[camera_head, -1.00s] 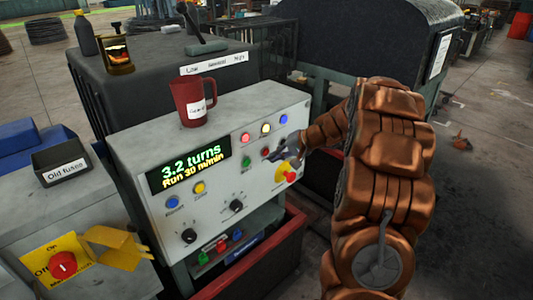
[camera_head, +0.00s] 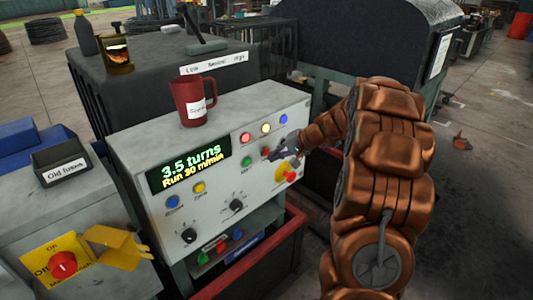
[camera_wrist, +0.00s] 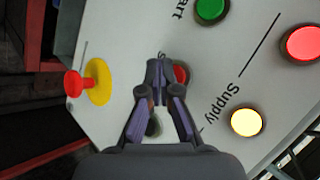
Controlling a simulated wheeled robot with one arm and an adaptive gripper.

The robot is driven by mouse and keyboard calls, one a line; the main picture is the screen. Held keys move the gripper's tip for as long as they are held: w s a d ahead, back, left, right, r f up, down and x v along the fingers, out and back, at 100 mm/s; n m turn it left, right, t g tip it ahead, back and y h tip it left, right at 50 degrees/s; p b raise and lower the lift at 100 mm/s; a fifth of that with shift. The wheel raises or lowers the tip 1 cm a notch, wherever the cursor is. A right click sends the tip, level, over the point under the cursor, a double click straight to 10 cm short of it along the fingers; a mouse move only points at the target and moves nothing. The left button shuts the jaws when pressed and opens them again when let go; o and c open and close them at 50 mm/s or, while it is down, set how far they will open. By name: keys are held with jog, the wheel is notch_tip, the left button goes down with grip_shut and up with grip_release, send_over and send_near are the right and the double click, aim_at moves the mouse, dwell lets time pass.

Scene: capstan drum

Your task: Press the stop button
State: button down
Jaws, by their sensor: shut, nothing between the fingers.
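The red stop button (camera_head: 265,152) is on the sloped control panel (camera_head: 215,205), beside the green start button (camera_head: 247,162). In the wrist view the stop button (camera_wrist: 181,74) is partly hidden behind my fingertips, and its label is mostly covered. My gripper (camera_head: 275,155) is shut and empty in front of the panel. In the wrist view my gripper's tips (camera_wrist: 160,70) overlap the left edge of the button. I cannot tell whether they touch it. The display (camera_head: 188,166) reads 3.5 turns and Run 30 m/min.
A red mushroom knob on a yellow disc (camera_wrist: 97,82) juts out close to my gripper. Lit red (camera_head: 245,138) and pale yellow (camera_head: 266,129) lamps and a blue button (camera_head: 283,118) sit above. A red mug (camera_head: 193,101) stands on the panel's top.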

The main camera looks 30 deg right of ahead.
jog(key=shift+w, duration=0.3)
jog(key=shift+w+a, duration=0.15)
jog(key=shift+w, duration=0.25)
dwell(0.8)
jog(key=shift+s, duration=0.1)
jog(key=shift+s+b, duration=0.6)
jog(key=shift+s, duration=0.15)
jog(key=shift+d, duration=0.2)
jog(key=s+b, duration=0.1)
jog(key=s, duration=0.1)
jog(key=s+d+b, duration=0.1)
jog(key=s, duration=0.1)
jog(key=shift+s, duration=0.4)
dwell(0.7)
